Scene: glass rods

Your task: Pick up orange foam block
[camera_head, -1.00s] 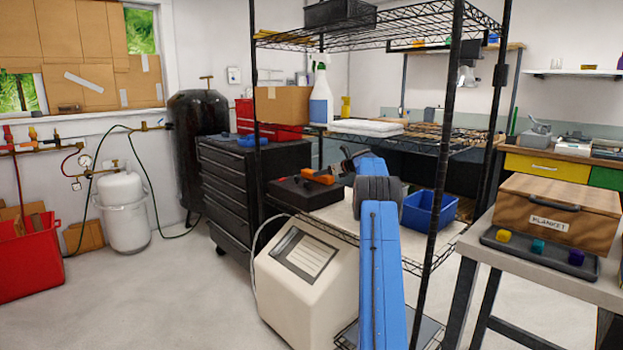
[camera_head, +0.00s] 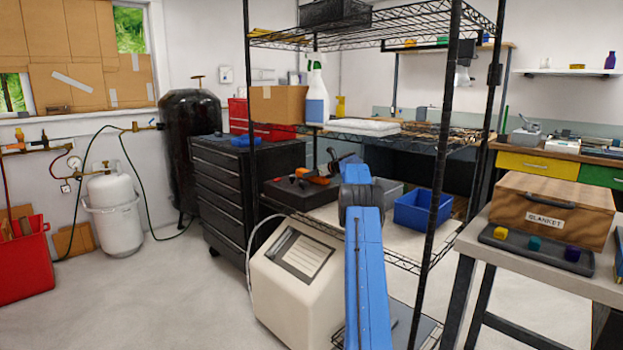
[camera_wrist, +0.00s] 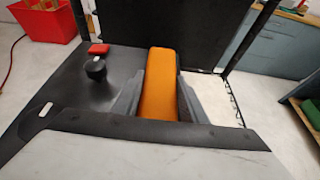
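The orange foam block (camera_wrist: 162,85) lies lengthwise between the two dark fingers of my gripper (camera_wrist: 165,92) in the wrist view. One finger is close along each side, and I cannot tell whether both press on it. In the head view an orange piece (camera_head: 319,181), apparently the block, shows at the black case (camera_head: 287,194) on the middle shelf of the wire rack. My gripper (camera_head: 333,165) is beside it, partly hidden behind my own arm. Whether the block rests on the case or is lifted is unclear.
A red button (camera_wrist: 99,49) and a black knob (camera_wrist: 96,68) stick up from the case left of the block. A blue bin (camera_head: 424,209) stands right of my arm on the shelf. Rack posts (camera_head: 438,150) stand close to the arm.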

